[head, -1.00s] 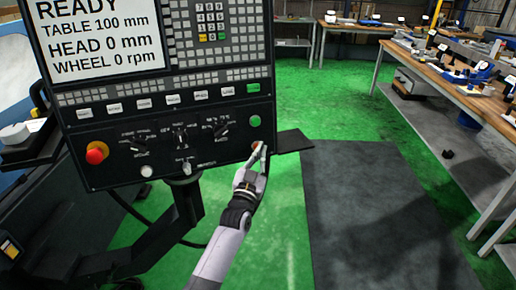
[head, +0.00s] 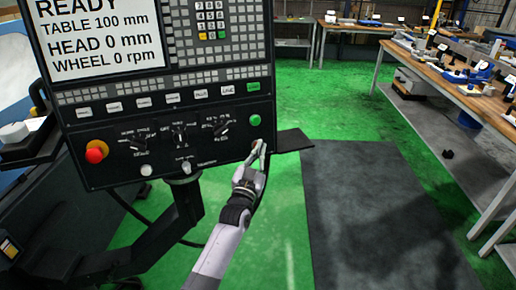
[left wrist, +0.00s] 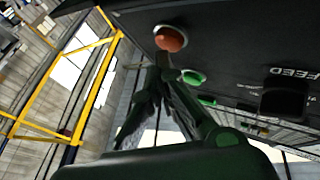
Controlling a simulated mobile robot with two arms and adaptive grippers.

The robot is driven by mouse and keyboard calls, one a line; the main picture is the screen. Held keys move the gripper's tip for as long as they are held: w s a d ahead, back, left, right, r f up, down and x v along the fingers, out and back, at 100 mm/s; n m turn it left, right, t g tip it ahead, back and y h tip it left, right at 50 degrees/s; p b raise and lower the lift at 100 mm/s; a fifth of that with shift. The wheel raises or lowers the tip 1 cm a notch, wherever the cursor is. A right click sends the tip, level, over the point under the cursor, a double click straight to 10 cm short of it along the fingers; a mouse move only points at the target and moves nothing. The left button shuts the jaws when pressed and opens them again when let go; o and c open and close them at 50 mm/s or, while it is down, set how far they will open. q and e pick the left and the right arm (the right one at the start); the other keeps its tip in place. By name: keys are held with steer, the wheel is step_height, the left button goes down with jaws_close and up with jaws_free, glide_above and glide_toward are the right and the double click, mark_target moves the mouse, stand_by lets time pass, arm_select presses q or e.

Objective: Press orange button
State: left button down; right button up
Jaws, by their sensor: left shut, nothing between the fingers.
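The orange button (left wrist: 170,39) shows in the left wrist view as a domed cap on the dark panel's underside edge. In the head view it sits at the panel's lower right, mostly hidden behind my fingers. My left gripper (head: 259,147) is shut and empty at that corner. In the left wrist view its fingertips (left wrist: 163,60) are close below the button; I cannot tell whether they touch it. A green button (head: 255,120) is just above in the head view. My right gripper is not in view.
The control panel (head: 215,158) carries knobs, keys and a screen reading READY. A red mushroom knob (head: 96,151) is at its lower left. A dark mat (head: 375,215) lies on the green floor. A workbench (head: 460,85) stands at right.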

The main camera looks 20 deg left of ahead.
arm_select(q)
steer(key=shift+w+a+b, duration=0.3)
steer(key=shift+w, duration=0.1)
stand_by(0.8)
steer(key=shift+s, duration=0.1)
steer(key=shift+s+d+p, duration=0.5)
steer(key=shift+s+p, duration=0.1)
steer(key=shift+p, duration=0.1)
steer(key=s+d+p, duration=0.1)
steer(key=s, duration=0.1)
steer(key=s+d+r+p, duration=0.1)
steer(key=d+p, duration=0.1)
steer(key=shift+s+p, duration=0.3)
steer(key=shift+s, duration=0.1)
stand_by(0.6)
